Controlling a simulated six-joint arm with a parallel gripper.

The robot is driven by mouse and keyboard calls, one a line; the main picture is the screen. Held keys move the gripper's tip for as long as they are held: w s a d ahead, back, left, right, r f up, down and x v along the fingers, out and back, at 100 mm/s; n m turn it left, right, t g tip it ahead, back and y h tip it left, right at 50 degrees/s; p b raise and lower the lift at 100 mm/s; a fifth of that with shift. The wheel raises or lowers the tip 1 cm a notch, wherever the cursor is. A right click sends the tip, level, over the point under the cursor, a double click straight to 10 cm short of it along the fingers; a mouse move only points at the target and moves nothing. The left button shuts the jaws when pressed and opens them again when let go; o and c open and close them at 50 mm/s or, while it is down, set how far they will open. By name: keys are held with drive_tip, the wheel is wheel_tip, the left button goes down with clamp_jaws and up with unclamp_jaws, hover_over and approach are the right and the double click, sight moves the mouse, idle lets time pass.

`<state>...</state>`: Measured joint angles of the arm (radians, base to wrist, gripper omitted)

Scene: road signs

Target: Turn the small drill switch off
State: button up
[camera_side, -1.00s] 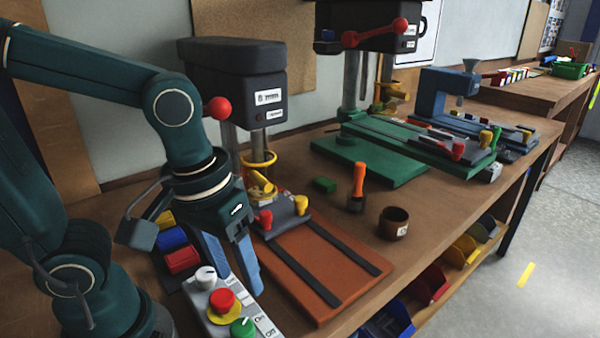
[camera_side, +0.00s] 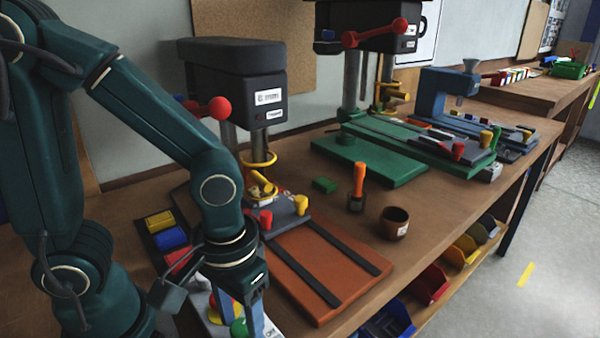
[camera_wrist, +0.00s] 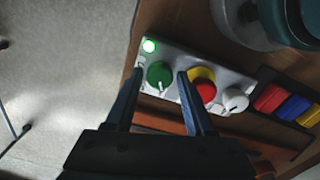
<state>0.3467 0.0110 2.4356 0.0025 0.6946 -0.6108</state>
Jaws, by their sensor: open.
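The switch box is a pale grey panel (camera_wrist: 222,82) that shows whole in the wrist view and is mostly hidden behind my gripper in the side view. It carries a green knob (camera_wrist: 159,75), a red button on a yellow base (camera_wrist: 204,88) and a white knob (camera_wrist: 235,100). In the side view, my gripper (camera_side: 247,312) is over the box.
Red, blue and yellow blocks (camera_side: 170,238) sit beside the box. A drill press with a black head (camera_side: 235,82) and a red-brown base (camera_side: 320,265) stands behind. A brown cup (camera_side: 394,223) and an orange-handled tool (camera_side: 358,185) stand on the bench right.

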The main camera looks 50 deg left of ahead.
clamp_jaws()
drive_tip(key=m, duration=0.5)
drive_tip(key=shift+m, duration=0.4)
drive_tip(key=m, duration=0.6)
idle(0.5)
